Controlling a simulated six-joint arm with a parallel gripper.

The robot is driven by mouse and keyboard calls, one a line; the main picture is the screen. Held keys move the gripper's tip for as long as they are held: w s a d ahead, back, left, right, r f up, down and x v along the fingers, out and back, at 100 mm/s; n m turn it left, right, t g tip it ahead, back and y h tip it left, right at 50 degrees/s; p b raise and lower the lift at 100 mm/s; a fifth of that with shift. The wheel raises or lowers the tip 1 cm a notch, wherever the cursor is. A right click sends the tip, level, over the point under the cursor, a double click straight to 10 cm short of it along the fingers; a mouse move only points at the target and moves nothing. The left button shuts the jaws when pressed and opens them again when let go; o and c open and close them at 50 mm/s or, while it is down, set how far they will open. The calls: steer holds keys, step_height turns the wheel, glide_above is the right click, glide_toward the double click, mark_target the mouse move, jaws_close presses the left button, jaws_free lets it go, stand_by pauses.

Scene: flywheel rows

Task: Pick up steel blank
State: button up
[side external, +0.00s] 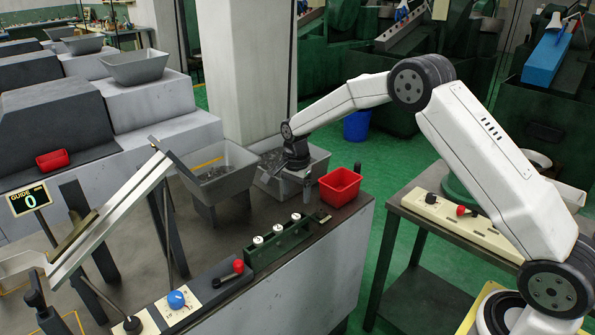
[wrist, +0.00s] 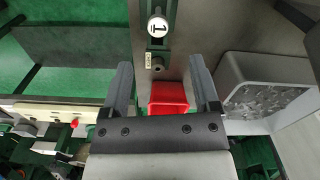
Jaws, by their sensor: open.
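Grey metallic pieces, which look like the steel blanks, lie in a grey bin (wrist: 235,72) at the right of the wrist view (wrist: 268,103); single pieces are too small to tell apart. In the side external view my gripper (side external: 293,184) points down at the right-hand grey bin (side external: 322,162) and hides part of it. Its height above the bin is hard to judge. In the wrist view the two fingers of my gripper (wrist: 160,66) are wide apart, with nothing held between them. The bin of pieces is outside the right finger.
A red box (side external: 340,186) stands beside the bin at the bench corner. A green rack (side external: 275,249) with white-capped parts runs along the front edge. Another grey bin (side external: 238,188) stands to the left, near a sloping metal chute (side external: 110,218). A pillar (side external: 240,70) rises behind.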

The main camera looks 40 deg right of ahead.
mark_target(296, 216)
steer(key=shift+f, duration=0.7)
steer(key=shift+f, duration=0.1)
steer(key=shift+s+a+f, duration=0.15)
steer(key=shift+f, duration=2.3)
jaws_close()
